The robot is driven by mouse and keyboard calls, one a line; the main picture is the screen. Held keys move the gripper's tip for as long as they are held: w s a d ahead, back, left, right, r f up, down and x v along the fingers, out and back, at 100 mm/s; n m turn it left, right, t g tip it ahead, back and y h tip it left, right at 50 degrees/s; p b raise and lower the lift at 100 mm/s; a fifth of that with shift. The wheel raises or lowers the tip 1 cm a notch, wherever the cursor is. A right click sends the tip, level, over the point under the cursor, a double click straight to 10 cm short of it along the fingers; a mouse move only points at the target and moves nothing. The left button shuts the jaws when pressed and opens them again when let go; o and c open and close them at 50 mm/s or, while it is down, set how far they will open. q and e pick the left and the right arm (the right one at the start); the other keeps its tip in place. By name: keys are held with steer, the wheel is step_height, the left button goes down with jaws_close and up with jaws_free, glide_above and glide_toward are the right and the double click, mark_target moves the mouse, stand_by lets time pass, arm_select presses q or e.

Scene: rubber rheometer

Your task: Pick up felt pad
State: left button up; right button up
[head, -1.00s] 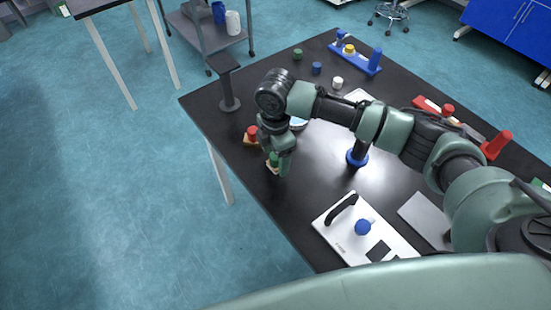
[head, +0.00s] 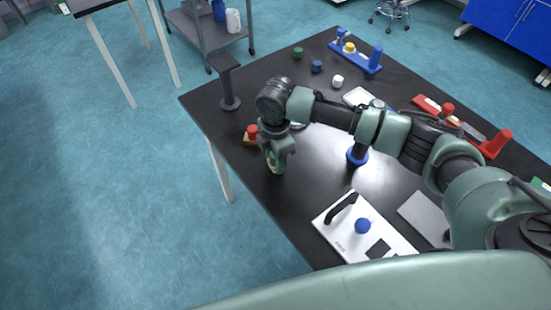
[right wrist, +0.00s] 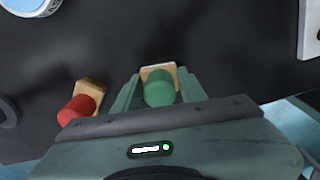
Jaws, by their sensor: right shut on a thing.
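The felt pad (right wrist: 158,68) looks like a tan slab with a green knob (right wrist: 160,92) on top. In the right wrist view it sits between the fingers of my right gripper (right wrist: 158,88), which is shut on the knob. In the head view my right gripper (head: 274,168) points down at the table's left front edge and hides most of the pad. I cannot tell whether the pad touches the table. My left gripper is not in view.
A tan block with a red knob (head: 251,133) stands close to the gripper; it also shows in the right wrist view (right wrist: 76,108). A white plate device with a black handle (head: 342,208) lies nearer. A blue-based post (head: 357,157) stands right. A dark stand (head: 229,85) is behind.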

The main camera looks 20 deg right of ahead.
step_height(320, 180, up, 20)
steer(key=b, duration=0.1)
stand_by(0.5)
steer(key=o, duration=0.3)
steer(key=shift+c, duration=0.6)
